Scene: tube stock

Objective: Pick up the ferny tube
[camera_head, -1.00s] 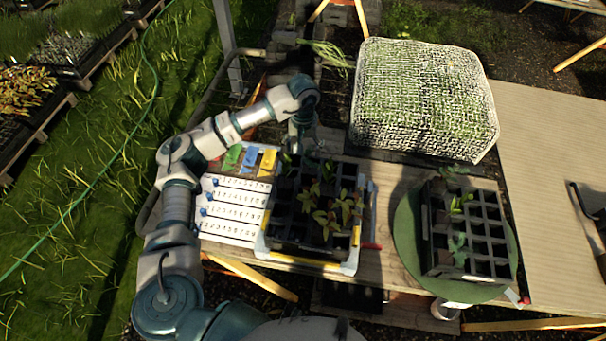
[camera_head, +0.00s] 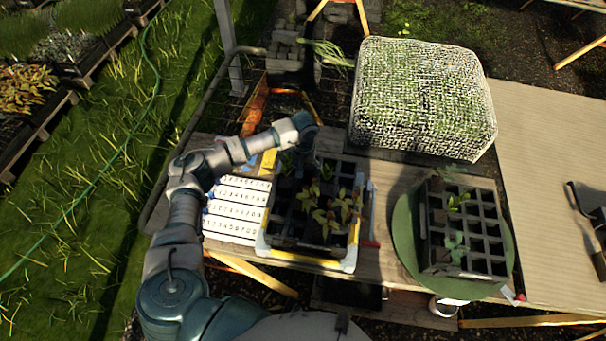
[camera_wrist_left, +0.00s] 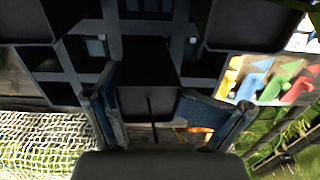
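My left gripper (camera_head: 302,150) hangs over the far left part of the left black tray (camera_head: 297,242), and my wrist partly hides its fingers in the head view. In the left wrist view the two blue fingers (camera_wrist_left: 165,112) are spread, one on each side of a dark square tube (camera_wrist_left: 147,102). I cannot tell whether they touch it. Leafy tubes with reddish-yellow plants (camera_head: 327,218) stand in the left tray, with greener ones near its far end. Which plant is the ferny one is too small to tell. My right gripper is out of view.
A right black tray (camera_head: 484,266) with a few green seedlings sits on a round green mat (camera_head: 404,232). White numbered strips (camera_head: 232,212) lie left of the left tray. A mesh-covered block (camera_head: 422,100) stands behind. Bare tabletop (camera_head: 550,150) lies at the right.

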